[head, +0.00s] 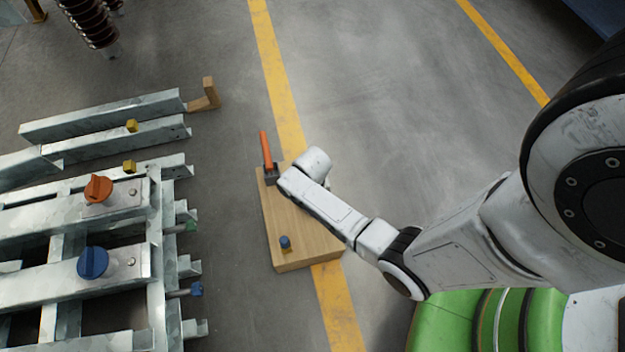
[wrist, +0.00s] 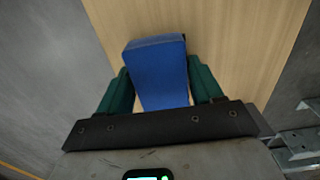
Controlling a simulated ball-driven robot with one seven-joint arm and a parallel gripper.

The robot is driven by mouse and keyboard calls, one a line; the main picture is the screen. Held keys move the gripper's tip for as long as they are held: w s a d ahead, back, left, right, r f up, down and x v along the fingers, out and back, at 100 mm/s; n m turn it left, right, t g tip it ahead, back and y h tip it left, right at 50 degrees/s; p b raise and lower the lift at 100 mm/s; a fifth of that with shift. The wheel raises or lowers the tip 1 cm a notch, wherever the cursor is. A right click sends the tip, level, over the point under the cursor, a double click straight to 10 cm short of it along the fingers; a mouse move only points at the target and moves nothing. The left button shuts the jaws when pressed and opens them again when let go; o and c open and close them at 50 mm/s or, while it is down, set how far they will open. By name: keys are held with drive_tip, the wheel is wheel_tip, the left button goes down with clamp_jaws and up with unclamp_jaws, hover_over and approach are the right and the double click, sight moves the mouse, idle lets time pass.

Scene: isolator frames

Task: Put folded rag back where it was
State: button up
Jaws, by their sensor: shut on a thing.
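A blue block-like thing, which I take to be the folded rag (wrist: 158,62), sits between the two green fingers of my gripper (wrist: 160,82) in the wrist view. The fingers press on it from both sides. Pale wood of a board shows behind it; I cannot tell whether the rag touches the wood. In the head view my arm reaches over the wooden board (head: 300,228), and my wrist hides the rag and most or all of the gripper.
An orange-handled thing (head: 265,148) stands at the board's far left corner. Metal frames (head: 155,230) with an orange knob (head: 98,189) and a blue knob (head: 92,262) fill the left.

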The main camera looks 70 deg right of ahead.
drive_tip(key=shift+f, duration=0.1)
drive_tip(key=o, duration=1.1)
wheel_tip(320, 180, up, 12)
drive_tip(key=p, duration=0.7)
drive_tip(key=s+a+r+n, duration=0.2)
drive_tip(key=a+r+n, duration=0.1)
drive_tip(key=r, duration=0.2)
drive_tip(key=s+a+r+n, duration=0.3)
drive_tip(key=r, duration=0.3)
drive_tip(key=s+a+r+n+t, duration=0.1)
drive_tip(key=s+a+r+n, duration=0.1)
drive_tip(key=r, duration=0.4)
drive_tip(key=shift+s+a+r+n, duration=0.1)
drive_tip(key=shift+s+a+n, duration=0.05)
drive_tip(key=shift+a+n, duration=0.3)
drive_tip(key=shift+s+a+r+n, duration=0.1)
drive_tip(key=shift+a+n, duration=0.25)
drive_tip(key=shift+n, duration=0.2)
